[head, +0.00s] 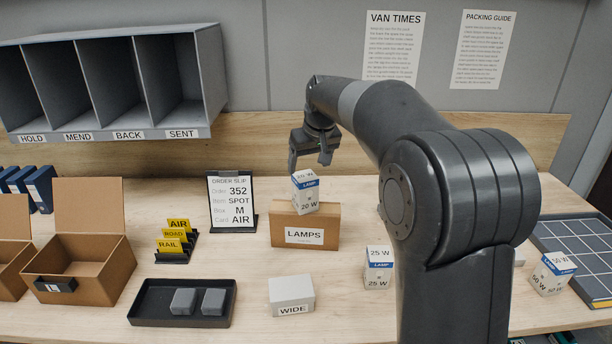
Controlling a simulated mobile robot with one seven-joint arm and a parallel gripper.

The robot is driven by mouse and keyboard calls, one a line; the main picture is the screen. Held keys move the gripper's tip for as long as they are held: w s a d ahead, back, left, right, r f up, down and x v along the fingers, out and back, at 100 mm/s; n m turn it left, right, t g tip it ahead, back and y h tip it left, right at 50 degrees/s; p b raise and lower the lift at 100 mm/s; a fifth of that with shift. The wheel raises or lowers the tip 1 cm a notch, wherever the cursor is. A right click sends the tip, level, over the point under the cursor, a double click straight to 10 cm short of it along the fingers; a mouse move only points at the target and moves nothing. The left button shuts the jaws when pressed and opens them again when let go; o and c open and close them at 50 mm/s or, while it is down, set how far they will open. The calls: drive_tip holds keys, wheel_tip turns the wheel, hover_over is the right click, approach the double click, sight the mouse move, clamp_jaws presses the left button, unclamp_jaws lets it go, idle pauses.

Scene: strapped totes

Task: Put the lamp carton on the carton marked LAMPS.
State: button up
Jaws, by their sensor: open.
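A small white and blue lamp carton (305,194) marked 20 W stands upright on top of the brown carton marked LAMPS (290,226), near the right part of its top. A second lamp carton (378,268) marked 25 W stands on the table in front and to the right, beside my arm. A third lamp carton (551,274) marked 50 W stands at the far right, beside a gridded tray. My gripper (309,161) is open and empty, above the 20 W carton and apart from it. My arm hides part of the table behind it.
An order slip (232,202) on a stand reads 352, SPOT, M, AIR. Yellow cards (175,236) stand left of it. A black tray (148,303) holds two grey blocks. A box marked WIDE (291,295) and an open brown box (82,267) stand nearby. Grey pigeonholes (110,80) hang at left.

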drive_tip(key=s+d+r+m+h, duration=0.15)
drive_tip(key=s+d, duration=0.25)
drive_tip(key=s, duration=0.6)
drive_tip(key=s+d+r+m+y, duration=0.1)
drive_tip(key=s+d+r, duration=0.25)
drive_tip(key=s, duration=0.75)
drive_tip(key=s+d+f+m, duration=0.1)
drive_tip(key=s+d+f, duration=0.1)
drive_tip(key=s+f, duration=0.3)
drive_tip(key=s+d+f+m+t+h, duration=0.1)
drive_tip(key=s+f, duration=0.4)
drive_tip(key=s, duration=0.7)
drive_tip(key=shift+s+d, duration=0.25)
drive_tip(key=shift+d, duration=0.5)
